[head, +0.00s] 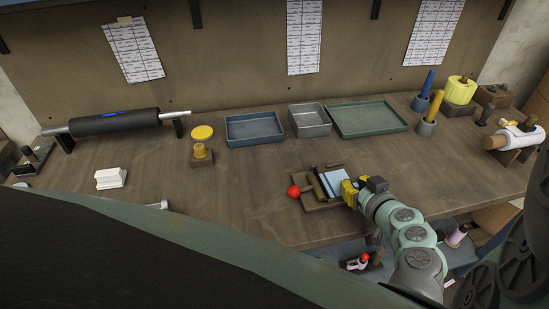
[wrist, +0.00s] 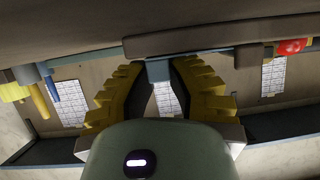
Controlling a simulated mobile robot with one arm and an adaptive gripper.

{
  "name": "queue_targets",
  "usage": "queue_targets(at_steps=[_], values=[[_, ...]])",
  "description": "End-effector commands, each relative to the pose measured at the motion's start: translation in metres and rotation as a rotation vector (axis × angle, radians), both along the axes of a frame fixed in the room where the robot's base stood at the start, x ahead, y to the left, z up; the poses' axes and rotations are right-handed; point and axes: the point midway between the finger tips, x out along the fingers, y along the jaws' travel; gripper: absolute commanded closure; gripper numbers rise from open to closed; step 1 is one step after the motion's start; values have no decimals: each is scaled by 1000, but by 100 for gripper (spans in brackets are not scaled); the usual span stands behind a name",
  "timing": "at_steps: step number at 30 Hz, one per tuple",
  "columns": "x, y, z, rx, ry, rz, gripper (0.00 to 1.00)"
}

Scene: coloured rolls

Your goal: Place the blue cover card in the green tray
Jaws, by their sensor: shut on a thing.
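The blue cover card (head: 334,183) is a light blue flat piece above a brown wooden stand near the table's front. My gripper (head: 350,190) is at its right side, with yellow fingers shut on it. In the wrist view the yellow fingers of my gripper (wrist: 160,88) close around a blue-grey piece (wrist: 158,71), which looks like part of the card. The green tray (head: 370,119) lies at the back right, empty, beyond the card and apart from it.
A blue tray (head: 256,129) and a grey tray (head: 310,121) stand left of the green tray. A red ball (head: 293,191) is on the stand's left. Table between stand and trays is clear.

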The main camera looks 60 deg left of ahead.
Motion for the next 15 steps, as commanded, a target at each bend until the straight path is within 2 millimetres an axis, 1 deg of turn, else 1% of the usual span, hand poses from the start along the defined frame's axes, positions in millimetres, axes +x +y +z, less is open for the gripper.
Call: queue_targets(at_steps=[3, 4, 10, 11, 15], values=[[0, 0, -4, 0, 0, 2, 96], [0, 0, -2, 0, 0, 2, 76], [0, 0, -2, 0, 0, 1, 56], [0, 0, -2, 0, 0, 1, 54], [0, 0, -2, 0, 0, 0, 54]])
